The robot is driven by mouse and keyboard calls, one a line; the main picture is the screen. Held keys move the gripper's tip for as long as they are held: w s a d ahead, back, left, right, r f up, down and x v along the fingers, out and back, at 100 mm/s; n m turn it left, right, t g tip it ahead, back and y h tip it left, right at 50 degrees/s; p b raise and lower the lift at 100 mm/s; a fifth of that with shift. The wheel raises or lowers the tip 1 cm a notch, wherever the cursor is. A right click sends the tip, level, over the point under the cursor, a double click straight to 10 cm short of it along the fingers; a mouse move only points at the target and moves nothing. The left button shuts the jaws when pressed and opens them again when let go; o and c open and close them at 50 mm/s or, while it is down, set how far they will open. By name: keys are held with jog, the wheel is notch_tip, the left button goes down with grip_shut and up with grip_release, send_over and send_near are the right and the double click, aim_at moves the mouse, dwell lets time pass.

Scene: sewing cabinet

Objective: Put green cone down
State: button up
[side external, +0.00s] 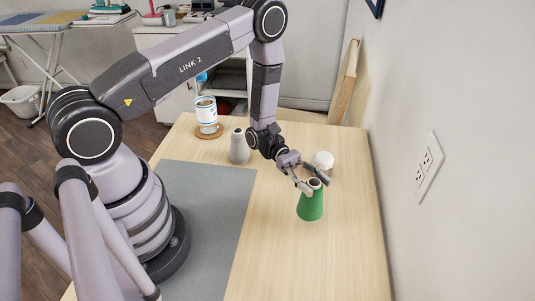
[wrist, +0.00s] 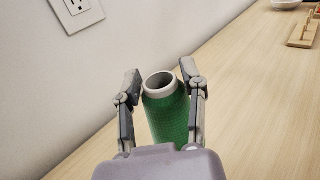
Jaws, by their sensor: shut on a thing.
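The green cone (side external: 311,206) is a thread cone with a pale top rim and an open hole. It stands upright at the right part of the wooden table; I cannot tell whether its base touches the table. My gripper (side external: 314,183) is around the cone's upper part, one finger on each side, shut on it. In the wrist view the green cone (wrist: 167,115) sits between the two fingers of my gripper (wrist: 160,84), and its lower part is hidden by the gripper body.
A small white object (side external: 322,161) is just behind my gripper. A grey mat (side external: 205,215) covers the table's left. The wall with an outlet (side external: 429,166) is at right. The table front is clear.

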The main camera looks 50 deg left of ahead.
aim_at(309, 210)
jog(key=shift+w+d+f, duration=0.15)
jog(key=shift+w+f, duration=0.05)
jog(key=shift+f, duration=0.15)
jog(key=shift+w+f, duration=0.1)
jog(key=shift+f, duration=1.5)
jog(key=o, duration=1.2)
jog(key=shift+f, duration=0.15)
jog(key=shift+o, duration=0.2)
